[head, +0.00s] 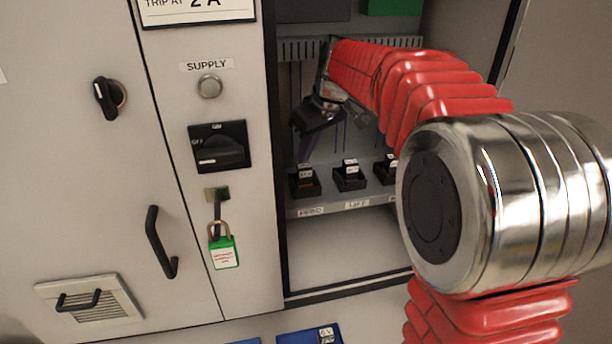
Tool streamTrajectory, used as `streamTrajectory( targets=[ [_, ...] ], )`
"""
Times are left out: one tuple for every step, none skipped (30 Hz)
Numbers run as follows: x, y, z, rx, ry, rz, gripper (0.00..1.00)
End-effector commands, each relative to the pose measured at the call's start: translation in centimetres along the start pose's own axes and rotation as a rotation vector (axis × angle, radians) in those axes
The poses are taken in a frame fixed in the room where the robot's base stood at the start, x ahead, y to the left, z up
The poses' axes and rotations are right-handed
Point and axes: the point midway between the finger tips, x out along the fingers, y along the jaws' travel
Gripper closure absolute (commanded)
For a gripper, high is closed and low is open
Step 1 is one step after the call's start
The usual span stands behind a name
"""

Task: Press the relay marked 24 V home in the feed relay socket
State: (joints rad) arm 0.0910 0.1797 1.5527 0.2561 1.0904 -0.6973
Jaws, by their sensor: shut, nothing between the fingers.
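Inside the open cabinet bay is a row of dark relay sockets on a grey shelf. The left socket (305,189) has a label that may read FEED, but it is blurred. A dark relay with a white top mark (305,171) stands in it; I cannot read the mark or tell how deep it sits. My gripper (307,156) is shut and empty, pointing down just above this left relay. I cannot tell whether it touches it.
The middle socket (349,183), labelled LIFT, and a right socket (384,174) also hold relays. My arm hides part of the right side. A blue tray (293,339) with a dark marked block (326,335) is below. The bay's left edge, rotary switch (220,148) and green padlock (223,252) are left.

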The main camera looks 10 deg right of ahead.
Motion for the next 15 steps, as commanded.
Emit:
streamTrajectory(
  targets=[
    [0.0,0.0,0.0,0.0,0.0,0.0,1.0],
    [0.0,0.0,0.0,0.0,0.0,0.0,1.0],
    [0.01,0.01,0.01,0.0,0.0,0.0,1.0],
    [0.02,0.01,0.01,0.0,0.0,0.0,1.0],
    [0.04,0.01,0.02,0.0,0.0,0.0,1.0],
    [0.07,0.01,0.04,0.0,0.0,0.0,1.0],
    [0.1,0.0,0.05,0.0,0.0,0.0,1.0],
    [0.13,0.0,0.06,0.0,0.0,0.0,1.0],
    [0.17,0.0,0.08,0.0,0.0,0.0,1.0],
    [0.2,0.0,0.1,0.0,0.0,0.0,1.0],
    [0.23,0.0,0.11,0.0,-0.001,0.0,1.0],
    [0.27,0.0,0.13,0.0,-0.001,0.0,1.0],
    [0.3,0.0,0.14,0.0,-0.001,-0.001,1.0],
    [0.33,0.0,0.16,0.0,-0.001,-0.001,1.0],
    [0.37,0.01,0.17,0.0,-0.001,-0.001,1.0]
  ],
)
